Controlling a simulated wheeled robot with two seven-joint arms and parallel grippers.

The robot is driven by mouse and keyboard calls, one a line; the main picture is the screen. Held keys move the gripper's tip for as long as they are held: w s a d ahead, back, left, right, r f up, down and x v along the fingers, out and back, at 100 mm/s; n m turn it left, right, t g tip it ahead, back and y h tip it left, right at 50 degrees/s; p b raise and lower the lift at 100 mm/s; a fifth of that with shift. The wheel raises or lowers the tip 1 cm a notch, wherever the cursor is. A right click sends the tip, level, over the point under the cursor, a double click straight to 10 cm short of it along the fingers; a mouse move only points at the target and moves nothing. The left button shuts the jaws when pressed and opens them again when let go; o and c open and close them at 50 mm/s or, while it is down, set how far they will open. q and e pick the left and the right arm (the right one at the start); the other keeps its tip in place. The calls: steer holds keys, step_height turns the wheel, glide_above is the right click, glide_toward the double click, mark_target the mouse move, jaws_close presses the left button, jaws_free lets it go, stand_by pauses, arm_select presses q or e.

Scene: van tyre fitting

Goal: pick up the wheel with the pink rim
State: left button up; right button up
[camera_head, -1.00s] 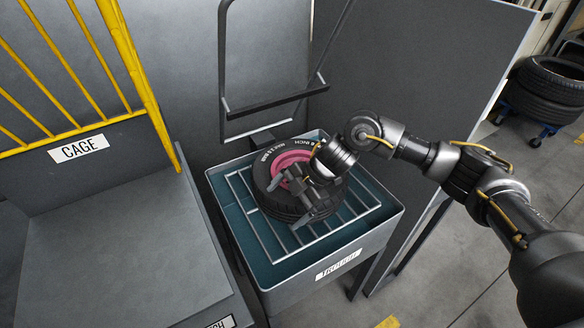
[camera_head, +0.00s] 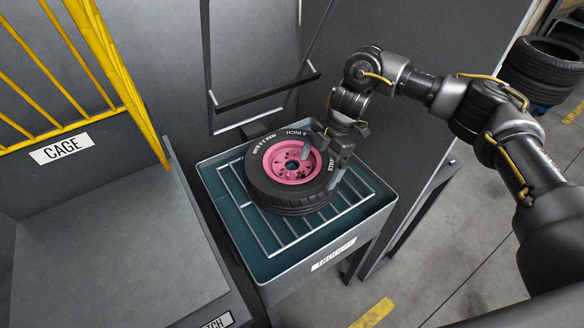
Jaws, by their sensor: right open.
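The wheel with the pink rim (camera_head: 283,166) lies flat, rim facing up, on the metal grate of the trough (camera_head: 267,270). Its black tyre carries white lettering. My right gripper (camera_head: 322,165) points down at the tyre's right side. Its fingers are apart, one over the rim side and one near the tyre's outer wall. I cannot tell whether they touch the rubber. The gripper hides part of the tyre's right edge. My left gripper is not in view.
A yellow-barred cage (camera_head: 70,60) with a flat grey bench (camera_head: 110,240) stands at left. A black frame (camera_head: 268,92) rises behind the trough beside grey panels. Stacked tyres (camera_head: 545,68) stand at the far right. Grey floor lies at lower right.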

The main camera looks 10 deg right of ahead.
mark_target(311, 182)
steer(key=shift+f, duration=0.15)
steer(key=shift+s+a+f+p, duration=0.15)
steer(key=shift+p, duration=0.15)
steer(key=p+x, duration=0.2)
steer(key=x, duration=0.1)
steer(key=shift+f, duration=0.3)
steer(key=shift+s+a+f, duration=0.1)
steer(key=shift+a+f, duration=0.05)
steer(key=shift+f, duration=0.45)
steer(key=c, duration=1.8)
steer(key=shift+r, duration=0.15)
steer(key=shift+c, duration=0.5)
